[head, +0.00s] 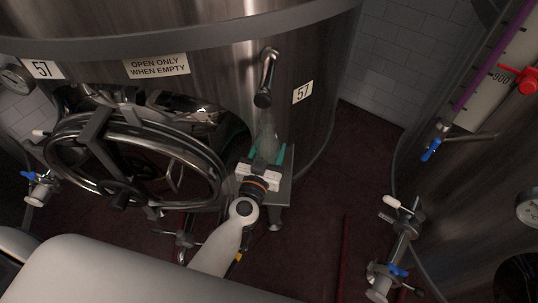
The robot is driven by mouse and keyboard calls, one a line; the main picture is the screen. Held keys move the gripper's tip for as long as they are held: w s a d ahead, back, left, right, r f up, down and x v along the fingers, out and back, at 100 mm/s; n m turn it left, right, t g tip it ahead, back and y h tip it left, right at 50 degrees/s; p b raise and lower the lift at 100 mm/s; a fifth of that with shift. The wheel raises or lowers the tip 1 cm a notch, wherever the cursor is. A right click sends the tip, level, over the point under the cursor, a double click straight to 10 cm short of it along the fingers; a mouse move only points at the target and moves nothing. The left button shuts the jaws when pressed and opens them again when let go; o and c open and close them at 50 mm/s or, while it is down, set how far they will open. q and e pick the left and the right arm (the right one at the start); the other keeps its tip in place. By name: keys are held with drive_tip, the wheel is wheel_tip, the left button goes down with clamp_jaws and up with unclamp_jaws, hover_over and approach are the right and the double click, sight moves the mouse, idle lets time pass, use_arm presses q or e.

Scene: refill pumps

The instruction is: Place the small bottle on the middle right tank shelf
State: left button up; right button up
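The small bottle (267,137), pale and see-through, stands roughly upright between the teal fingers of my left gripper (267,153). The fingers are apart, one on each side of it. I cannot tell whether they press on the bottle. The steel shelf (284,190) juts from the front of tank 57 (320,75), to the right of the round hatch. The gripper is above this shelf and covers part of it. The bottle's base is hidden, so I cannot tell whether it touches the shelf. My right gripper is not in view.
A black-handled tap (264,80) hangs from the tank just above the bottle. The open hatch (130,155) with its wheel is close on the left. Another tank (480,190) with blue-handled valves stands at right. Dark red floor (350,190) lies between the tanks.

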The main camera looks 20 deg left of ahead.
use_arm(q)
drive_tip(key=shift+w+f+b, duration=0.1)
drive_tip(key=shift+f+b, duration=0.25)
drive_tip(key=shift+f, duration=0.6)
drive_tip(key=shift+r, duration=0.1)
drive_tip(key=o, duration=0.8)
drive_tip(key=shift+f, duration=0.2)
drive_tip(key=o, duration=0.5)
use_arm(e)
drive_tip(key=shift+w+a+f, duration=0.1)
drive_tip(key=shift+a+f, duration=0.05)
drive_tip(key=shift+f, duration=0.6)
use_arm(q)
drive_tip(key=shift+r, duration=0.1)
drive_tip(key=shift+s, duration=0.25)
drive_tip(key=shift+s+a+r+b, duration=0.1)
drive_tip(key=shift+s+b, duration=0.3)
drive_tip(key=shift+s, duration=2.55)
drive_tip(key=shift+s+a+b, duration=0.1)
drive_tip(key=shift+s+b, duration=0.25)
drive_tip(key=shift+s, duration=2.55)
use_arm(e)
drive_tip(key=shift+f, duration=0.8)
